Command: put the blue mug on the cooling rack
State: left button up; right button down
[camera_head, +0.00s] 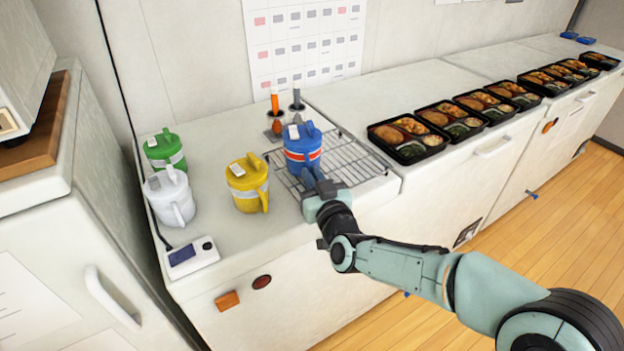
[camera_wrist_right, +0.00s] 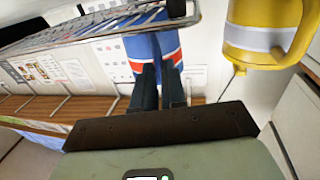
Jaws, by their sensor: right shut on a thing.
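The blue mug (camera_head: 303,150), with a red and white band and a blue lid, is upright at the left part of the wire cooling rack (camera_head: 352,160). My right gripper (camera_head: 316,182) is shut on the mug from the front side. In the right wrist view, which looks upside down, the fingers (camera_wrist_right: 158,85) meet the mug (camera_wrist_right: 152,48), and the rack's edge (camera_wrist_right: 110,30) crosses close to its base. I cannot tell whether the base touches the wires. My left gripper is not in view.
A yellow mug (camera_head: 247,183) stands left of the rack, with a green mug (camera_head: 165,149) and a white mug (camera_head: 169,196) beyond it. A small device (camera_head: 191,256) lies at the front left. Several bento trays (camera_head: 408,138) line the counter at right. The rack's right part is clear.

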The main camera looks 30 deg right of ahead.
jog(key=shift+r, duration=0.1)
jog(key=c, duration=1.5)
grip_release()
jog(key=shift+c, duration=0.2)
jog(key=o, duration=0.4)
jog(key=shift+c, duration=0.2)
